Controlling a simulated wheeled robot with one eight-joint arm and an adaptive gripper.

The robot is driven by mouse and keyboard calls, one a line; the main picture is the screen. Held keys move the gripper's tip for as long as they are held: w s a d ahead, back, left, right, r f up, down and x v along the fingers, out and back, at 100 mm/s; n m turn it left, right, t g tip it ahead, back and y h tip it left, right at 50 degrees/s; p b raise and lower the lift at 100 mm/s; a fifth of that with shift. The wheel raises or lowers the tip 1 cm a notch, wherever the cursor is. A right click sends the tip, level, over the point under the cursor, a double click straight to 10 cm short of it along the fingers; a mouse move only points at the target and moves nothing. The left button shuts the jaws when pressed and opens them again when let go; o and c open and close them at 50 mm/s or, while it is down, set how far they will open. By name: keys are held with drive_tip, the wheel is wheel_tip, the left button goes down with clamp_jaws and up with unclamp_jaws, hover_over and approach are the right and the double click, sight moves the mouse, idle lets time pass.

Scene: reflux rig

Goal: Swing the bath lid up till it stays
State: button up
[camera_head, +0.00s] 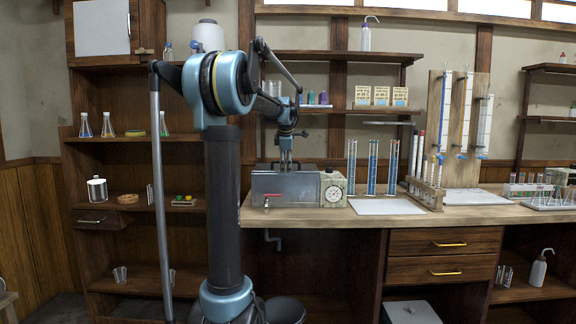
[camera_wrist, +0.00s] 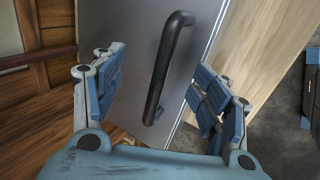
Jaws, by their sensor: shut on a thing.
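The bath (camera_head: 284,188) is a grey metal box with a red-handled tap, at the left end of the bench in the head view. Its lid appears to lie down flat on it. In the wrist view the lid (camera_wrist: 128,42) is a grey metal plate with a black bar handle (camera_wrist: 163,72). My gripper (camera_head: 287,165) points down at the lid from above. In the wrist view my gripper (camera_wrist: 157,92) has a blue-padded finger on each side of the handle and is shut on it. The exact contact is hard to see.
A box with a round dial (camera_head: 334,194) stands right beside the bath. Blue-filled cylinders (camera_head: 372,168) and a white mat (camera_head: 387,206) are farther right on the bench (camera_head: 460,217). Shelves with bottles (camera_head: 335,56) hang above the bath, behind my arm.

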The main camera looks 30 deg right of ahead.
drive_tip(key=shift+w, duration=0.1)
drive_tip(key=o, duration=0.4)
drive_tip(key=shift+d, duration=0.1)
drive_tip(key=shift+c, duration=0.2)
drive_tip(key=shift+c, duration=0.2)
